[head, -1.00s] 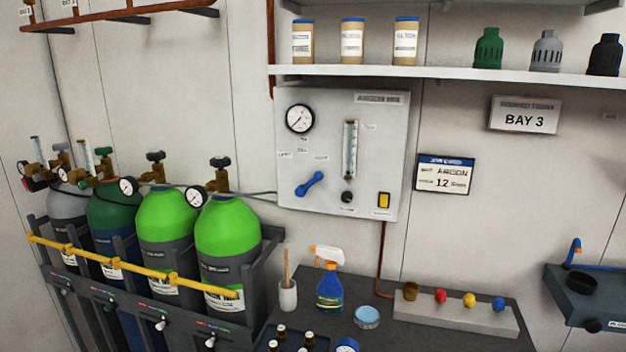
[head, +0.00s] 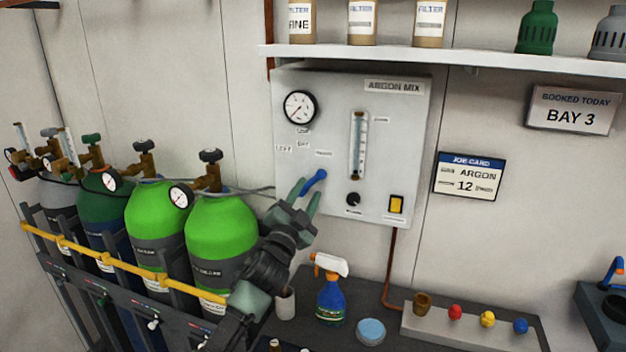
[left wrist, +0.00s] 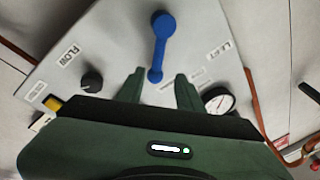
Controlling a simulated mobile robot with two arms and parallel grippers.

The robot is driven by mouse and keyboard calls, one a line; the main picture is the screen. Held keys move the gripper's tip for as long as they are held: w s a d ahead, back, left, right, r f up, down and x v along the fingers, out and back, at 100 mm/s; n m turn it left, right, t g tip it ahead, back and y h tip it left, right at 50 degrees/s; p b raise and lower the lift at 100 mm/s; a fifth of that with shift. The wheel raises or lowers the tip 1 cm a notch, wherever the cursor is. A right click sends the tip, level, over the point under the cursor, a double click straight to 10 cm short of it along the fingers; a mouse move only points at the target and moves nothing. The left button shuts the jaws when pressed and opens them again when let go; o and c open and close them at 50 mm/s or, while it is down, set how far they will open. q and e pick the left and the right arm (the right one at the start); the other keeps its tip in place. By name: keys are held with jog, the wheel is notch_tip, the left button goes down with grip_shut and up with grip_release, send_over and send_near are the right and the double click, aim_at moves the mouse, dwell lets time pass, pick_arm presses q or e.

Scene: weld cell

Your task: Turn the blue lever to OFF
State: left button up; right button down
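The blue lever (head: 315,181) is on the front of the grey "ARGON MIX" panel (head: 390,130), below the round gauge. It slants from upper right to lower left, partly hidden by my gripper. In the left wrist view the lever (left wrist: 160,45) shows whole, its narrower end between the tips of my fingers. My left gripper (head: 306,193) is open at the panel, one finger on each side of that end, with gaps visible. It also shows in the left wrist view (left wrist: 160,80). Small labels sit above the lever, too small to read surely. My right gripper is out of view.
The panel also holds a gauge (head: 299,107), a flow tube (head: 358,145), a black knob (head: 353,199) and a yellow switch (head: 396,204). Green cylinders (head: 222,228) stand left of my arm. A spray bottle (head: 330,297) and a cup (head: 285,304) stand on the bench below.

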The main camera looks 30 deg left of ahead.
aim_at(315, 181)
pick_arm(q)
jog(key=x, duration=0.3)
jog(key=shift+w+f, duration=0.15)
jog(key=shift+f, duration=0.1)
jog(key=shift+w+a+r+p, duration=0.15)
jog(key=shift+w+p, duration=0.2)
jog(key=shift+w, duration=0.2)
grip_shut()
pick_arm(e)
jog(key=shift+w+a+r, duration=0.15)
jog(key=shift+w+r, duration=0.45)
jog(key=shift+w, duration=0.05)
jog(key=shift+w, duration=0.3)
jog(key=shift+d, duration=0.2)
